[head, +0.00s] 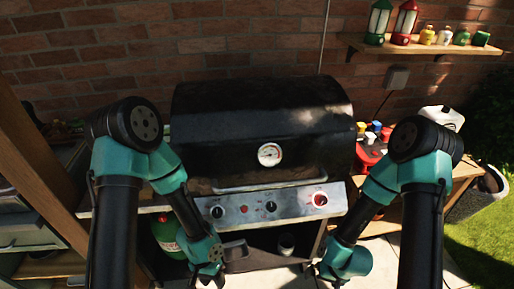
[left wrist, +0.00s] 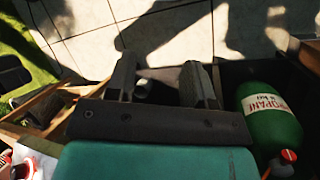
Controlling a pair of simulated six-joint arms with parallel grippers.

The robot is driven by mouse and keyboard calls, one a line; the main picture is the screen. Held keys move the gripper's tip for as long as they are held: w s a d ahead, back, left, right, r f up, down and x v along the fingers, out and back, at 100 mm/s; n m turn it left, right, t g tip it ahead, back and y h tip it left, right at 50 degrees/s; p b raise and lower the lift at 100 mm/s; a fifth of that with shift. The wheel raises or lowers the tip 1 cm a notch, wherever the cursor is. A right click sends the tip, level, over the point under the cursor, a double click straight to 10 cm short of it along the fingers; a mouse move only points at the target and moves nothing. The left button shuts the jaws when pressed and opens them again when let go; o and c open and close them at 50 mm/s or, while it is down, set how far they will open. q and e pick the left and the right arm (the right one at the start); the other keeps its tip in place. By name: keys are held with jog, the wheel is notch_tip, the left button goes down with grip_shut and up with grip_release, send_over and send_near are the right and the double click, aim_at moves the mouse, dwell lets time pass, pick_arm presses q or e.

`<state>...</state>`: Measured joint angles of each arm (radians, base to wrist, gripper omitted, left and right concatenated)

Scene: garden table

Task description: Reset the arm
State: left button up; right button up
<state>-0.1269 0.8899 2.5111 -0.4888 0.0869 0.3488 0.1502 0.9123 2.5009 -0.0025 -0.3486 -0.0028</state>
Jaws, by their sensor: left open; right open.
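My left arm bends over the left side of the black grill (head: 262,125) in the head view. Its gripper hangs low in front of the grill cart. In the left wrist view the left gripper (left wrist: 162,82) has its two grey fingers apart, with nothing held between them. A small pale round thing (left wrist: 145,89) shows beyond the fingers, lower down. My right arm mirrors it, and its gripper (head: 334,270) hangs low at the right side of the grill, its fingers hard to make out.
The grill lid is down. A green propane tank (head: 168,236) stands under the left side and shows in the left wrist view (left wrist: 268,118). A wall shelf (head: 430,48) holds lanterns and small jars. Several coloured-top items stand on the right side table. Paving lies below.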

pick_arm(q)
jog(key=w+a+f+n+t, duration=0.1)
jog(key=a+f+n+t, duration=0.1)
jog(key=a, duration=0.2)
jog(key=w+a+f+n+t+h, duration=0.1)
jog(key=a+f+n+t, duration=0.1)
jog(key=a+n, duration=0.1)
jog(key=shift+a+n+t, duration=0.3)
jog(key=shift+a, duration=0.4)
dwell(0.4)
